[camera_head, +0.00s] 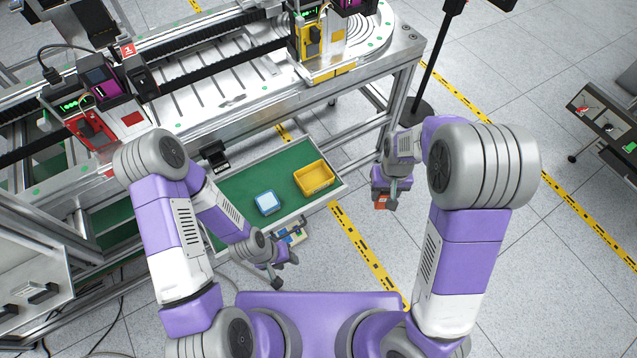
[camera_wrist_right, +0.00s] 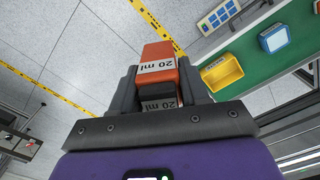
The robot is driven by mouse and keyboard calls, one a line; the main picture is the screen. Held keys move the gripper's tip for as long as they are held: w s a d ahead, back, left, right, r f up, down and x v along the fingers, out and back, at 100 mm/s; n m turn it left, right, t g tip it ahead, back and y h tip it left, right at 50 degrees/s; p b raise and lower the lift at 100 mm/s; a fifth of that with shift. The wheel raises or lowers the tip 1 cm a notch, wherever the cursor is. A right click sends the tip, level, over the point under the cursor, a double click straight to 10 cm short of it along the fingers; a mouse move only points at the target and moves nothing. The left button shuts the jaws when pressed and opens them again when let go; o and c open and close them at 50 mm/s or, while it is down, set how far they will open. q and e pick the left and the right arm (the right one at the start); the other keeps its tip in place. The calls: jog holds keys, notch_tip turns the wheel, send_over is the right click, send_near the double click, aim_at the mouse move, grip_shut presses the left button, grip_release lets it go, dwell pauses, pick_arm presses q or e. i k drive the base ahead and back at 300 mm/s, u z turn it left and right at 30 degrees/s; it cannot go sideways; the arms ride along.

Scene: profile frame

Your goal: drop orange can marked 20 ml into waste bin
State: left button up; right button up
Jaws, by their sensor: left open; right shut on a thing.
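The orange can (camera_wrist_right: 157,53) is a boxy block with white "20 ml" labels. My right gripper (camera_wrist_right: 158,88) is shut on it, with a dark finger on each side. In the head view the can (camera_head: 381,203) hangs below my right gripper (camera_head: 386,187), over the floor to the right of the green shelf. My left gripper (camera_head: 284,271) is open and appears empty, in front of the shelf. An open yellow bin (camera_head: 314,179) stands at the right of the shelf; it also shows in the right wrist view (camera_wrist_right: 221,74). No marking as the waste bin is legible.
A blue and white container (camera_head: 267,203) stands left of the yellow bin on the green shelf (camera_head: 240,182). The metal workbench (camera_head: 235,95) rises behind the shelf. A black pole stand (camera_head: 416,108) stands on the floor. Floor with yellow tape (camera_head: 360,245) is clear around the can.

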aim_at(318, 181)
jog(key=z, duration=0.9)
jog(key=i, duration=0.75)
jog(key=u, duration=2.4)
